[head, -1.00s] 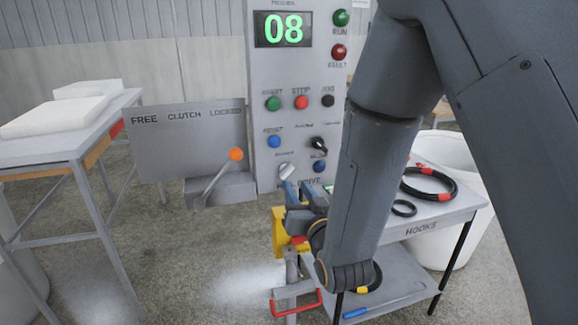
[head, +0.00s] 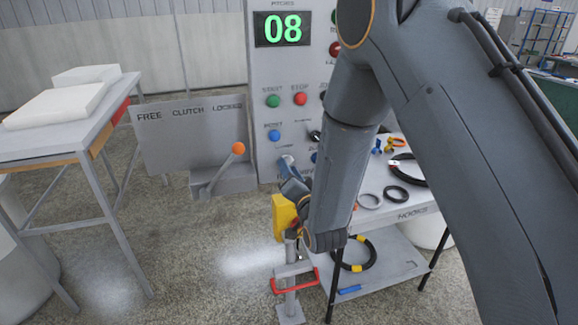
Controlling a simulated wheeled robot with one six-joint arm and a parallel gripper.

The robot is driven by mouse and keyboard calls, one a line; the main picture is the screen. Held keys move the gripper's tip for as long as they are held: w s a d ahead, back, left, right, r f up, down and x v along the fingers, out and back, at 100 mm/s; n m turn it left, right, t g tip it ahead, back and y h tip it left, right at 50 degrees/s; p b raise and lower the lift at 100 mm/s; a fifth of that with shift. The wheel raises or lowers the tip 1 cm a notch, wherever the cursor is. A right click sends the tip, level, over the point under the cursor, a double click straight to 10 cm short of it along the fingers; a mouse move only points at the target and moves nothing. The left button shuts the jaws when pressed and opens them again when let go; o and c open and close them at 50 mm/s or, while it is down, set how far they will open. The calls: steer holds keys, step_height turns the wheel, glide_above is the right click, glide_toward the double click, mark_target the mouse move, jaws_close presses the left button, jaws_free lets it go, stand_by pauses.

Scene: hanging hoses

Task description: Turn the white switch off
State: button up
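The white switch (head: 286,162) is on the lower part of the grey control panel (head: 261,100), just above the partly hidden label. My gripper (head: 289,175) is right at it, with its fingertips touching or very near the switch. My arm comes in from the upper right and hides part of the panel's right side. The fingers are small and partly covered, so I cannot tell whether they are open or shut on the switch.
A clutch lever with an orange knob (head: 238,148) stands left of the panel. A yellow part on a stand with a red handle (head: 285,216) is below my gripper. A hooks table (head: 415,212) with rings is at right, a bench (head: 90,130) at left.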

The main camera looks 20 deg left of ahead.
steer(key=shift+w+a, duration=0.15)
steer(key=shift+w, duration=0.2)
jaws_close()
steer(key=n+b, duration=0.5)
steer(key=n, duration=0.3)
steer(key=shift+n+b, duration=0.3)
steer(key=shift+n, duration=0.1)
stand_by(0.5)
